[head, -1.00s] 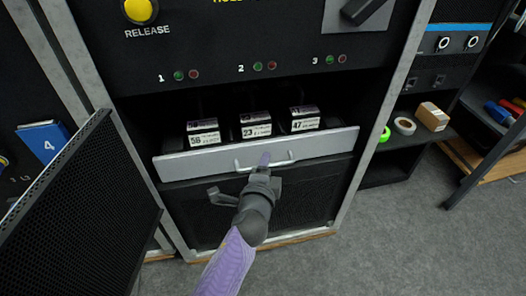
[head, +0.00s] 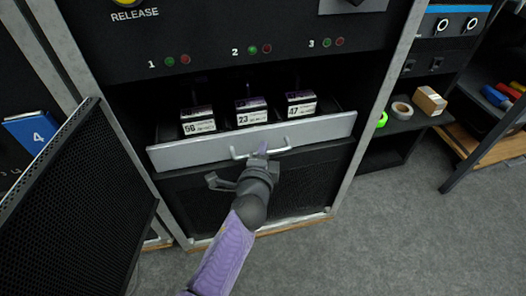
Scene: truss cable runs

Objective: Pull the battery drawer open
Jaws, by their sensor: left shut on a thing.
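The battery drawer (head: 310,131) has a silver front with a white bar handle (head: 280,149) and stands part-way out of the black cabinet. Three labelled batteries sit in it: one marked 56 (head: 198,122), one marked 23 (head: 251,112) and one marked 47 (head: 301,104). My left gripper (head: 262,152) is shut on the middle of the handle, in front of the drawer. My purple left arm comes up from the bottom. My right gripper is not in view.
An open black mesh door (head: 75,205) stands at the left. A release button (head: 127,2) and small lights are above the drawer. A shelf at the right holds a tape roll (head: 402,110) and a cardboard box (head: 430,100). Grey floor (head: 400,220) is clear at the lower right.

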